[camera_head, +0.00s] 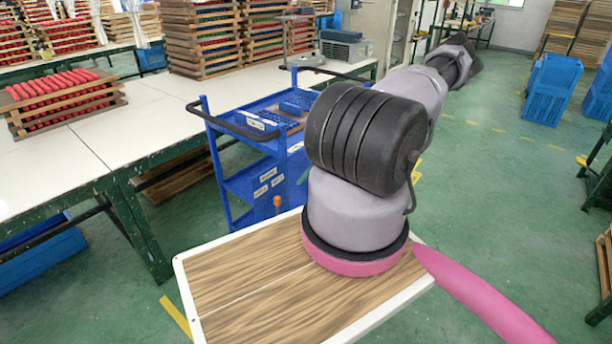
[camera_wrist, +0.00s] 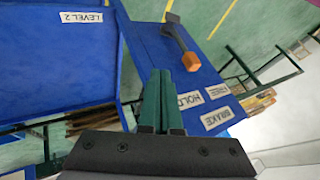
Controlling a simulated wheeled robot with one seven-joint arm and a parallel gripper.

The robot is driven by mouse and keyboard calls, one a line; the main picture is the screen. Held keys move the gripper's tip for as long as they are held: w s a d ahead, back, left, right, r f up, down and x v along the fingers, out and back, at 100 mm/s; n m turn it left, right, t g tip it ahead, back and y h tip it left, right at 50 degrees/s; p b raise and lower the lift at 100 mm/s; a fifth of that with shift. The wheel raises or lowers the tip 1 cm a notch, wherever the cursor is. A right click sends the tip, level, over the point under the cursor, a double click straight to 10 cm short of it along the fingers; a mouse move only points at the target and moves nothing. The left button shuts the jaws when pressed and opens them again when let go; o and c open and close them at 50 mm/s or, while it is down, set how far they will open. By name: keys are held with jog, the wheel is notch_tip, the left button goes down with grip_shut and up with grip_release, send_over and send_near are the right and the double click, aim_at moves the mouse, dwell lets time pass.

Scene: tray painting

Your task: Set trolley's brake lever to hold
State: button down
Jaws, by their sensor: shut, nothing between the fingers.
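The blue trolley (camera_head: 240,185) stands beyond my base in the head view. Its brake lever shows in the wrist view as a dark bar (camera_wrist: 178,34) with an orange knob (camera_wrist: 191,61). In the head view the orange knob (camera_head: 277,201) stands at the trolley's near side. White labels read HOLD (camera_wrist: 190,99), FREE (camera_wrist: 218,90) and BRAKE (camera_wrist: 216,118). The knob points roughly between HOLD and FREE; I cannot tell its exact setting. My gripper (camera_wrist: 161,78) has its green fingers together, empty, left of the knob and apart from it in the picture. My arm hides part of the trolley in the head view.
A LEVEL 2 label (camera_wrist: 81,17) marks a blue trolley shelf. A long white worktable (camera_head: 140,110) with racks (camera_head: 65,100) stands to the left. Blue crates (camera_head: 553,88) stand at the right. Green floor (camera_head: 480,190) is open right of my arm.

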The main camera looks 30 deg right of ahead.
aim_at(278, 211)
jog(key=shift+s+a+f, duration=0.1)
jog(key=shift+a+f, duration=0.5)
jog(key=shift+a, duration=0.55)
jog(key=shift+s+a+f, duration=0.1)
jog(key=shift+a+f, duration=0.55)
jog(key=shift+a, duration=0.45)
jog(key=shift+a+f, duration=0.6)
jog(key=shift+a, duration=0.55)
jog(key=shift+a, duration=0.1)
